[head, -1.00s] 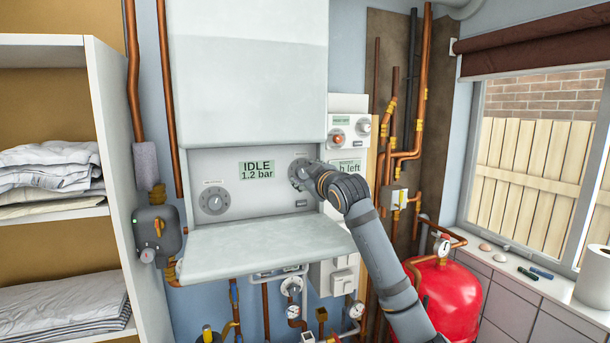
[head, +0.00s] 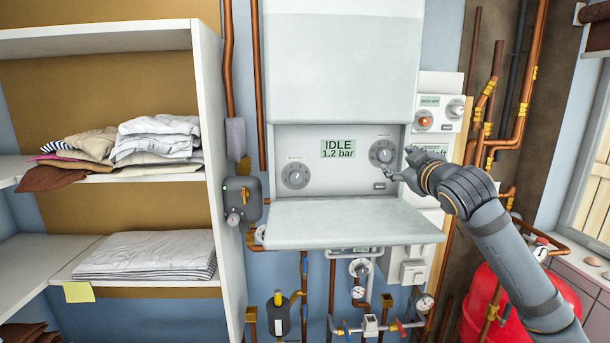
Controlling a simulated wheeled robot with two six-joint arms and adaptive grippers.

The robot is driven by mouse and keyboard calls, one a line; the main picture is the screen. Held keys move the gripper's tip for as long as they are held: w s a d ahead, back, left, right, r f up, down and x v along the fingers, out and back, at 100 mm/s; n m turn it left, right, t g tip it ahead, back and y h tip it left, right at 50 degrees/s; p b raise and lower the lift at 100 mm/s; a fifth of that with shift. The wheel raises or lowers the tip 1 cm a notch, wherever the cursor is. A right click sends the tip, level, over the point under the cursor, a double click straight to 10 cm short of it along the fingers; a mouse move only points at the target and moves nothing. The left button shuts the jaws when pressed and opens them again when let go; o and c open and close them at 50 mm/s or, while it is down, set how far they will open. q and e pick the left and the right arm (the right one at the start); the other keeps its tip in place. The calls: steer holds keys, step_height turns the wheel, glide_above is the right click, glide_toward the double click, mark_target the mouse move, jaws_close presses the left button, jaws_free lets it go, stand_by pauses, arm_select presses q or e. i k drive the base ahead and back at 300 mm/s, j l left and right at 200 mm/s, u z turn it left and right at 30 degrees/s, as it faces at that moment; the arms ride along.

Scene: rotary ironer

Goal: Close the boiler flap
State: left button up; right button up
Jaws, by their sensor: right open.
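The white boiler (head: 342,65) hangs on the wall at the upper middle. Its flap (head: 345,222) is folded down and stands out towards me below the control panel (head: 325,185). The panel shows a display (head: 338,149) reading "IDLE 1.2 bar", a left dial (head: 295,175) and a right dial (head: 382,152). My right gripper (head: 396,165) is open at the panel's right edge, just beside and below the right dial, above the flap's right end. I cannot tell whether a fingertip touches the panel. My left gripper is not in view.
Shelves with folded laundry (head: 145,255) stand at the left. A grey pump unit (head: 241,200) sits left of the flap. Pipes, gauges and valves (head: 370,325) lie below it. A red tank (head: 540,300) and copper pipes are at the right. The space before the flap is clear.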

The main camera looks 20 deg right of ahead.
mark_target(300, 226)
steer(key=k+j, duration=0.15)
steer(key=k, duration=0.35)
steer(key=k+j, duration=0.15)
steer(key=k, duration=0.35)
